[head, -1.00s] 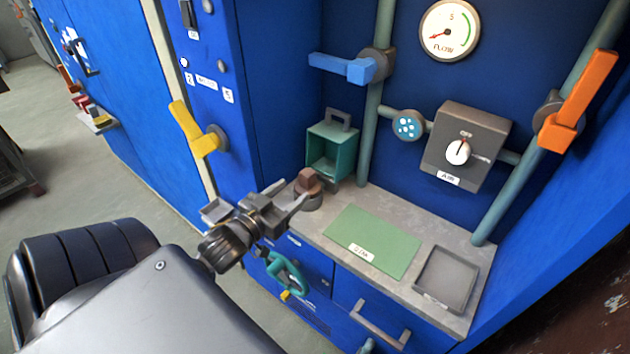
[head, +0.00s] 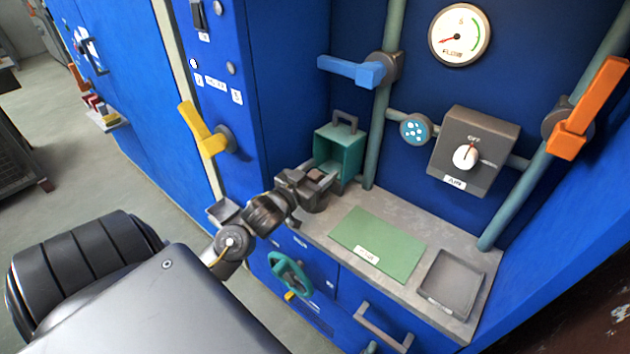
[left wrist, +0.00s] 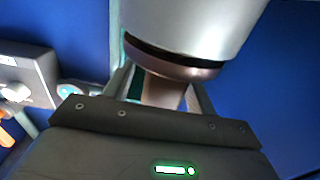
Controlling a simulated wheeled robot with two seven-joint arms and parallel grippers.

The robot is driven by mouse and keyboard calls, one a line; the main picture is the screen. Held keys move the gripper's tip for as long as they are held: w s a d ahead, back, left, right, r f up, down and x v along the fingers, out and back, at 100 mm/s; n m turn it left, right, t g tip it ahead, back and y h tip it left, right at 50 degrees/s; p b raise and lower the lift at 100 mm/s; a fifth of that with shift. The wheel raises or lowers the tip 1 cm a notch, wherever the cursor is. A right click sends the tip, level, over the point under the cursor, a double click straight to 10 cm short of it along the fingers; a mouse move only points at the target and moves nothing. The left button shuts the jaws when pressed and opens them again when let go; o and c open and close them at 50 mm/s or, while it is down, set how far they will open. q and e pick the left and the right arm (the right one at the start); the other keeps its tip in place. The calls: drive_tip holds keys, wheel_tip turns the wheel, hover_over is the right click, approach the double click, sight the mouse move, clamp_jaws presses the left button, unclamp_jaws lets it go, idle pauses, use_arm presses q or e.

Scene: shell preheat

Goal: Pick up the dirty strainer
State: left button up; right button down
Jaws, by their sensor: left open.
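The dirty strainer, as I take it, is the brown piece with a blocky knob (head: 315,175) at the counter's left end, mostly hidden behind my left gripper (head: 318,183). That gripper is open, its fingers reaching around the knob. In the left wrist view, which looks upside down, the brown knob (left wrist: 163,92) shows between the two fingers, with a brown ring, a dark band and a pale grey cylinder above it. I cannot tell whether the fingers touch the knob. My right gripper is in neither view.
A teal open box (head: 341,149) with a handle stands just behind the gripper. A green mat (head: 378,243) and a grey tray (head: 452,283) lie on the counter to the right. A blue lever (head: 352,70) and a knob box (head: 474,152) are above.

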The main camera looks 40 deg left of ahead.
use_arm(q)
drive_tip(key=shift+c, duration=0.2)
clamp_jaws()
drive_tip(key=shift+r, duration=0.1)
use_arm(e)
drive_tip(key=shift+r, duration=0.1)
